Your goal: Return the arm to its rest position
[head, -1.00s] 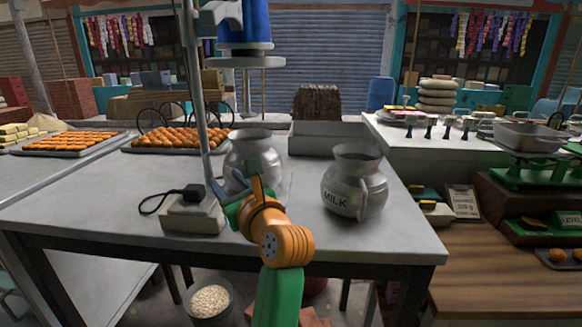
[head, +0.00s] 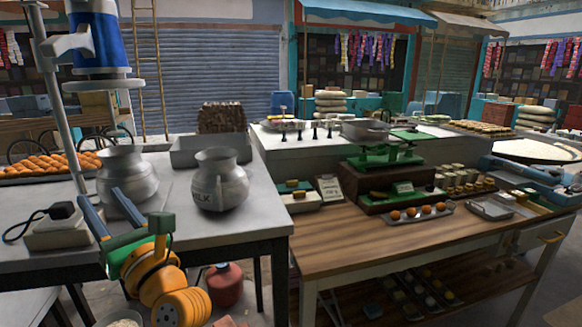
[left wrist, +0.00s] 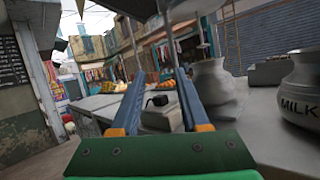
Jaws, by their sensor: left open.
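My left gripper (head: 107,209) is at the front of the grey table (head: 262,215) in the head view, its two blue fingers spread apart and empty. In the left wrist view the fingers (left wrist: 160,102) also stand wide apart with nothing between them. A metal milk pot labelled MILK (head: 221,180) stands upright on the table, right of the gripper. A second metal pot (head: 125,172) stands behind the gripper, partly hidden by a finger.
A grey tray (head: 185,152) lies behind the pots. A wooden counter (head: 350,235) with a green scale (head: 385,158) is at the right. A red container (head: 225,285) is under the table.

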